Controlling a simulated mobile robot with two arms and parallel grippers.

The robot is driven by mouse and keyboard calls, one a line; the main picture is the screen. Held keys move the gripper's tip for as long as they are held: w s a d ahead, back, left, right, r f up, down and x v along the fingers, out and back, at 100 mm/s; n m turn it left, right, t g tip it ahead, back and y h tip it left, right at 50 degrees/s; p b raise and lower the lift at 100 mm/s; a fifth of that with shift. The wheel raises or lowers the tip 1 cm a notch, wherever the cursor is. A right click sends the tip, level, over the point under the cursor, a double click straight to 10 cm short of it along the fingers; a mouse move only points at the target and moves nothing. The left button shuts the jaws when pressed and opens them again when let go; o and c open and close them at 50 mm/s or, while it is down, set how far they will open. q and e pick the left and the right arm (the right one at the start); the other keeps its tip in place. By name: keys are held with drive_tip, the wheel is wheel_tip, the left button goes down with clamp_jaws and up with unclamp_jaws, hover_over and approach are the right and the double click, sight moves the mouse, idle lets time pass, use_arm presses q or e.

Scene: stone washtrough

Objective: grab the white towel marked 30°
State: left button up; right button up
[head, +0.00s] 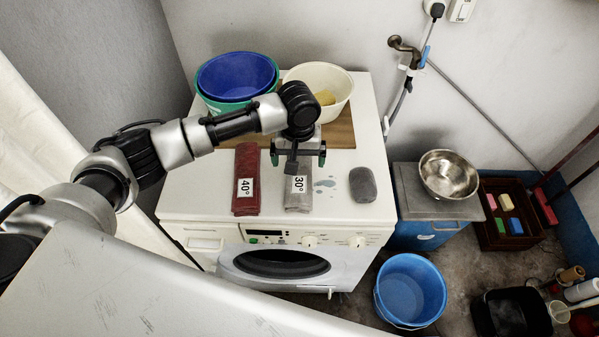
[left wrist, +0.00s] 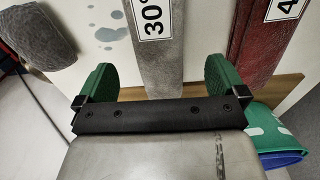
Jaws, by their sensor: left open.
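The towel marked 30° (head: 298,203) looks light grey and lies folded in a narrow strip on top of the white washing machine (head: 330,195). Its 30° label faces up. My left gripper (head: 298,157) is open over the towel's far end, which the gripper partly hides. In the left wrist view the towel (left wrist: 163,65) runs between the two green fingers of the left gripper (left wrist: 157,80), with a gap on each side. I cannot tell the exact height above it. My right gripper is not in view.
A dark red towel marked 40° (head: 246,170) lies just left. A grey stone (head: 363,185) lies right. Behind are a wooden board (head: 341,133), blue and green basins (head: 237,77) and a cream basin (head: 335,79). The machine's front edge is clear.

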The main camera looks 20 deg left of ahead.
sight(299, 170)
use_arm(q)
wheel_tip(299, 170, down, 4)
drive_tip(key=shift+d+r+p, duration=0.1)
drive_tip(key=shift+d+p, duration=0.05)
drive_tip(key=shift+p, duration=0.3)
drive_tip(key=shift+f, duration=0.6)
drive_tip(key=c, duration=0.9)
drive_tip(key=shift+c, duration=1)
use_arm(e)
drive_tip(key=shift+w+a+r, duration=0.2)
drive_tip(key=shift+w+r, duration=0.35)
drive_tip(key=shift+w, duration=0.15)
use_arm(q)
drive_tip(key=shift+r, duration=0.1)
